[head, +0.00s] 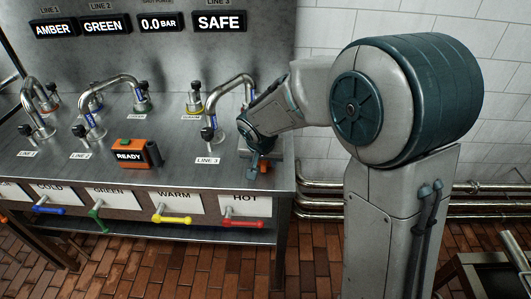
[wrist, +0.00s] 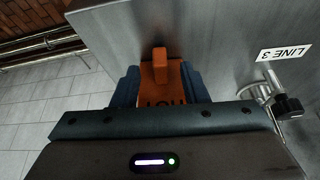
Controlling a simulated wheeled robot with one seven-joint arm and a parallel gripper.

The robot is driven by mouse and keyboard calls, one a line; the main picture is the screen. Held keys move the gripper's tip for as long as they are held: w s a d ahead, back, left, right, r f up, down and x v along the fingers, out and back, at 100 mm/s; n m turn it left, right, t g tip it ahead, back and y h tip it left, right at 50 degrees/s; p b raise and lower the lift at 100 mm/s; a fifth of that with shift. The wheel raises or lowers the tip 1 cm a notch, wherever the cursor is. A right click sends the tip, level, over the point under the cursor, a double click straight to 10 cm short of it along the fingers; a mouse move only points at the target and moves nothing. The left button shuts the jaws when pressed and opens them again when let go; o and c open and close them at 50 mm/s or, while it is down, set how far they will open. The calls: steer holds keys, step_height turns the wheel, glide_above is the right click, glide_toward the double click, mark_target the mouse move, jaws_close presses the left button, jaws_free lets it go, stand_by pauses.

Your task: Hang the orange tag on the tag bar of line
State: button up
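The orange tag (wrist: 160,78) sits between the two blue fingers of my gripper (wrist: 160,88) in the wrist view. In the head view the orange tag (head: 264,166) shows small beneath my gripper (head: 262,160), at the right end of the steel bench. A LINE 3 label (head: 208,161) lies to the left of my gripper; it also shows in the wrist view (wrist: 284,53). I cannot make out a tag bar clearly.
A bent pipe (head: 228,92) with a black-knobbed valve stands close to the left of my gripper. An orange and black READY device (head: 135,153) sits mid-bench. Coloured handles, including a red one (head: 243,222), line the bench front. Wall pipes (head: 325,186) run at right.

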steer(key=shift+x, duration=1.45)
steer(key=shift+c, duration=0.3)
jaws_close()
steer(key=shift+r, duration=0.1)
